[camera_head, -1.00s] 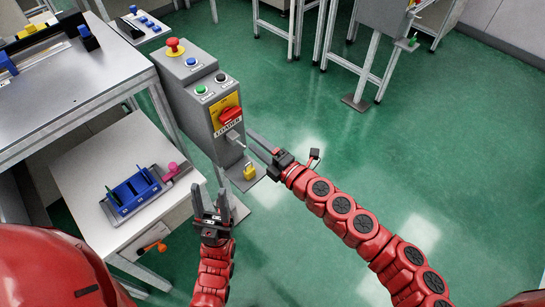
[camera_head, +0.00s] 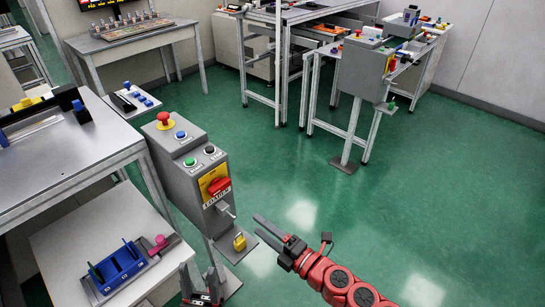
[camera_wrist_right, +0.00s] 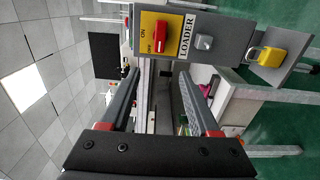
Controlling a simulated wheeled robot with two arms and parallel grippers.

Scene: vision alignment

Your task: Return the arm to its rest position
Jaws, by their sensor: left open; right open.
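My right gripper (camera_head: 256,225) reaches in from the lower right in the head view, open and empty. Its fingertips are in front of the grey loader box (camera_head: 172,178), near the yellow padlock (camera_head: 239,242), with no visible contact. In the right wrist view, the open fingers (camera_wrist_right: 159,72) point toward the box's red rotary switch (camera_wrist_right: 158,37) on a yellow ON/OFF plate; the padlock (camera_wrist_right: 270,57) hangs at the right. The switch (camera_head: 219,186) also shows in the head view. My left gripper (camera_head: 199,268) is open and empty at the bottom edge, below the box.
A metal workbench (camera_head: 60,160) stands at the left, with a lower white shelf (camera_head: 75,240) holding a blue fixture (camera_head: 118,268). Another workstation (camera_head: 365,68) stands at the back right. The green floor (camera_head: 440,190) is open to the right of my right arm.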

